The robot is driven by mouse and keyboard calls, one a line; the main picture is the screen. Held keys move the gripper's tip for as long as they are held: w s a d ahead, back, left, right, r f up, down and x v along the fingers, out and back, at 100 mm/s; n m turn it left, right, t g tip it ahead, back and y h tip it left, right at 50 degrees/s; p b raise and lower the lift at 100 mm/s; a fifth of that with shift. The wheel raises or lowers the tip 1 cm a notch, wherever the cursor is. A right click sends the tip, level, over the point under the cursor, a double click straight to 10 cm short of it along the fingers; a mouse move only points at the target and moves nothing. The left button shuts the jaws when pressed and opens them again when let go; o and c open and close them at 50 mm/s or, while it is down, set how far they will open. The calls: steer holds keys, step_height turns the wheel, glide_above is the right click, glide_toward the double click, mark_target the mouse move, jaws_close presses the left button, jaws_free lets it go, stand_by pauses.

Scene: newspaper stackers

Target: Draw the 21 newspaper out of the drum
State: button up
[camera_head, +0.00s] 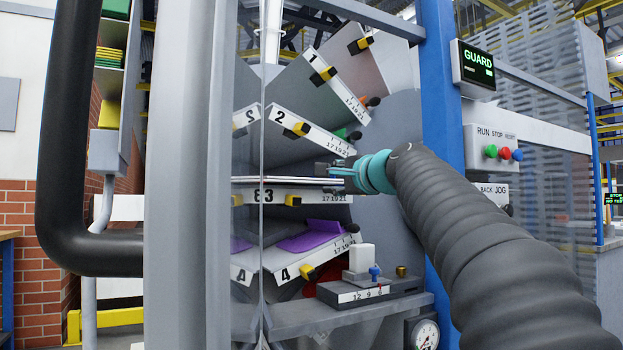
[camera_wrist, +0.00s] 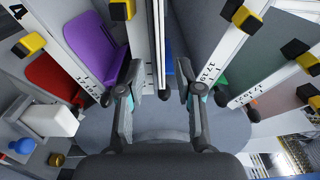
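The drum (camera_head: 395,110) has several fanned pockets with numbered white front strips, each marked with small figures ending in 17, 19, 21. Pocket strip 3 (camera_head: 310,197) is nearly level. A thin, pale flat bundle (camera_head: 285,181) lies just above it, perhaps a newspaper; I cannot read any print on it. My gripper (camera_head: 338,172) is at the right end of that pocket, between strip 2 (camera_head: 300,130) and strip 3. In the wrist view my gripper (camera_wrist: 159,72) is open, its fingers either side of the pale upright edges (camera_wrist: 158,45). Contact cannot be told.
A purple bundle (camera_head: 308,240) lies in the pocket below, above strip 4 (camera_head: 290,268). Yellow-and-black clips (camera_head: 300,129) stick out from the strips. A grey box with a dial strip (camera_head: 360,293) stands below. A blue post (camera_head: 440,120) and button panel (camera_head: 497,150) are right.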

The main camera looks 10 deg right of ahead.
mark_target(316, 180)
steer(key=p+x, duration=0.2)
steer(key=x, duration=0.4)
steer(key=shift+w+a+r+p, duration=0.1)
steer(key=shift+w+r+p, duration=0.1)
steer(key=shift+p, duration=0.2)
steer(key=shift+w+a+f+p, duration=0.2)
steer(key=shift+w+p, duration=0.1)
steer(key=shift+w, duration=0.4)
jaws_close()
steer(key=shift+r, duration=0.1)
